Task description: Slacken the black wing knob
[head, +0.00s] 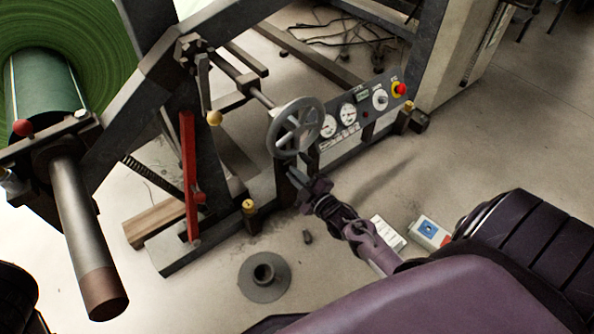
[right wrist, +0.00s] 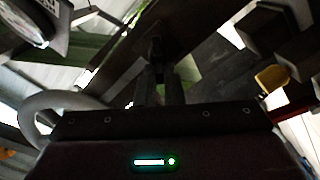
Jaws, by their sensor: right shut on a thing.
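My right gripper (head: 297,180) reaches in from the lower right, just below the grey handwheel (head: 296,128), at the machine's lower frame. Its two fingers (right wrist: 160,88) are closed on a small dark part, which I take to be the black wing knob (right wrist: 157,52). In the head view the gripper and shadow hide most of the knob, so its wings and angle are not clear. My left gripper is not in view.
A gauge panel (head: 348,117) with a red button (head: 399,89) stands right of the handwheel. A red lever (head: 189,170) and a green roll (head: 45,95) are at left. A grey flanged part (head: 264,277) and small boxes (head: 429,232) lie on the floor.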

